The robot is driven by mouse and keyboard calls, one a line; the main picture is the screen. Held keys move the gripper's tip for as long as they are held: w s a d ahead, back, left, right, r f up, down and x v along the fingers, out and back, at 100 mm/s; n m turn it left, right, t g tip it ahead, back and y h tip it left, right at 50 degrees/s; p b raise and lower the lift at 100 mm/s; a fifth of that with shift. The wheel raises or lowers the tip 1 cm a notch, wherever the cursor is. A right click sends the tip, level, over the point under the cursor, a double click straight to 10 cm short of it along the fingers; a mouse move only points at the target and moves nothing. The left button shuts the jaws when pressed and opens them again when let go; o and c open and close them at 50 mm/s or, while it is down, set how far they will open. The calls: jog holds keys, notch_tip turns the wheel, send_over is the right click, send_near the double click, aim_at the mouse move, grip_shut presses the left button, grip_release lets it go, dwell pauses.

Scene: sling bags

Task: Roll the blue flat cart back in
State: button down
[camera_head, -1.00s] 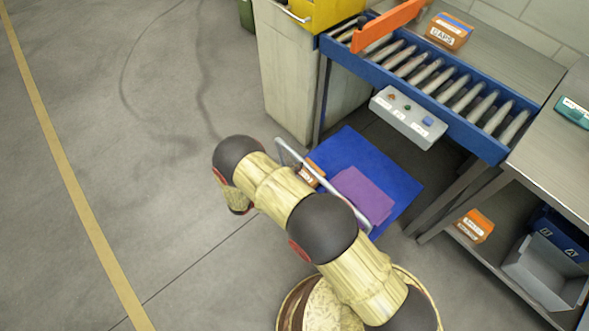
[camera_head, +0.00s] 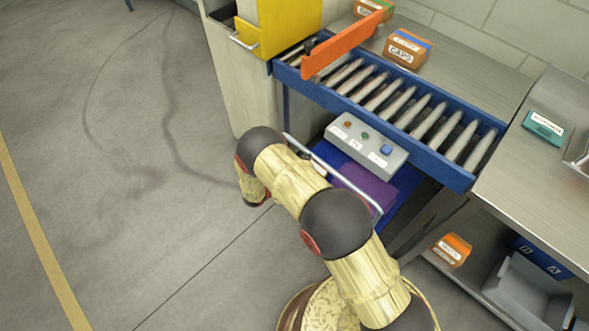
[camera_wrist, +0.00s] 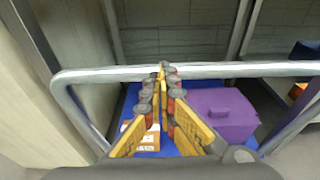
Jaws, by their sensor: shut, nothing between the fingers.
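The blue flat cart (camera_head: 403,208) sits partly under the roller conveyor, its metal handle (camera_head: 348,184) towards me. In the wrist view its blue deck (camera_wrist: 187,143) carries a purple box (camera_wrist: 222,114) and an orange-brown carton (camera_wrist: 140,138). The purple box (camera_head: 368,186) also shows in the head view. My gripper (camera_wrist: 163,74) is shut and empty, its fingertips at the middle of the handle's top bar (camera_wrist: 105,74). I cannot tell whether they touch it. My arm hides the gripper in the head view.
The roller conveyor (camera_head: 405,110), with a grey button box (camera_head: 366,146), stands above the cart. A cream cabinet (camera_head: 231,82) is on its left. A steel table (camera_head: 530,180) with a lower shelf is on its right. The floor (camera_head: 110,190) at left is clear.

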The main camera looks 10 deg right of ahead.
jog(key=r+x, duration=0.1)
jog(key=x, duration=0.7)
jog(key=shift+w+d+r+b, duration=0.15)
jog(key=shift+r+b, duration=0.15)
jog(key=shift+b, duration=0.15)
jog(key=p+v, duration=0.3)
jog(key=v, duration=1.1)
